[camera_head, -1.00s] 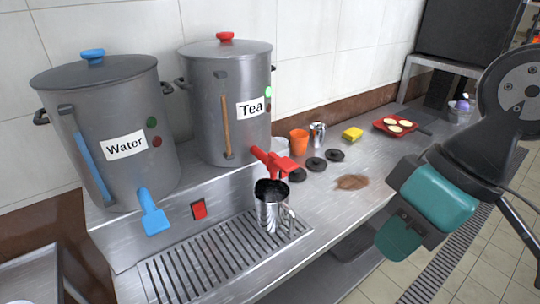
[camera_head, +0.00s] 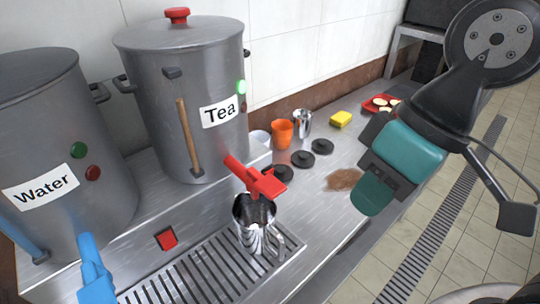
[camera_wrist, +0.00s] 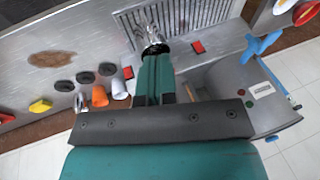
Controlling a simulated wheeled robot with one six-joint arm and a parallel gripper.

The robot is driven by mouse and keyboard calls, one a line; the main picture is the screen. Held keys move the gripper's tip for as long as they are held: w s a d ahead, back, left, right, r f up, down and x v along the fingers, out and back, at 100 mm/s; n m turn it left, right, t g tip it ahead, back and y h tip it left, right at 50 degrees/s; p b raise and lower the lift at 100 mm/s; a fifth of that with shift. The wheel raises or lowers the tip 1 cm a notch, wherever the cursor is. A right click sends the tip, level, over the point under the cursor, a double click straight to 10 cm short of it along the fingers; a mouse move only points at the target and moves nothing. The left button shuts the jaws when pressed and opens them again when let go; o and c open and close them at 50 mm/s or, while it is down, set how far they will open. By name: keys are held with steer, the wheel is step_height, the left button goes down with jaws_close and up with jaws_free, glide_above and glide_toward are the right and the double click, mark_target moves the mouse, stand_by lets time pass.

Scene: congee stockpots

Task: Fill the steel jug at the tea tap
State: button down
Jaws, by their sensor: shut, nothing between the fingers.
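The steel jug (camera_head: 250,236) stands upright on the drip grate under the red tea tap (camera_head: 256,181), its handle to the right. The tap hides part of its mouth; the inside looks dark and I cannot tell how full it is. The tea pot (camera_head: 160,110) is grey steel with a red lid knob and a brown sight gauge. My teal gripper (camera_head: 368,194) is shut and empty, in the air to the right of the jug and apart from it. In the wrist view the jug (camera_wrist: 153,36) shows beyond the fingertips of my gripper (camera_wrist: 156,60).
The water pot (camera_head: 55,160) with its blue tap (camera_head: 94,270) stands left. A red switch (camera_head: 166,239) is on the front ledge. Dark discs (camera_head: 302,159), an orange cup (camera_head: 282,134), another steel jug (camera_head: 302,123), a yellow sponge (camera_head: 341,118) and a brown spill (camera_head: 344,180) lie right.

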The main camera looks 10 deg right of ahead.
step_height(320, 180, up, 8)
steer(key=r+n+h+p, duration=0.1)
steer(key=n+h+p, duration=0.3)
steer(key=n+p, duration=0.95)
glide_above(271, 186)
steer(key=b, duration=0.5)
steer(key=n, duration=0.4)
steer(key=shift+f, duration=0.3)
steer(key=shift+d, duration=0.1)
step_height(271, 186, down, 14)
steer(key=p, duration=0.4)
steer(key=shift+f, duration=0.1)
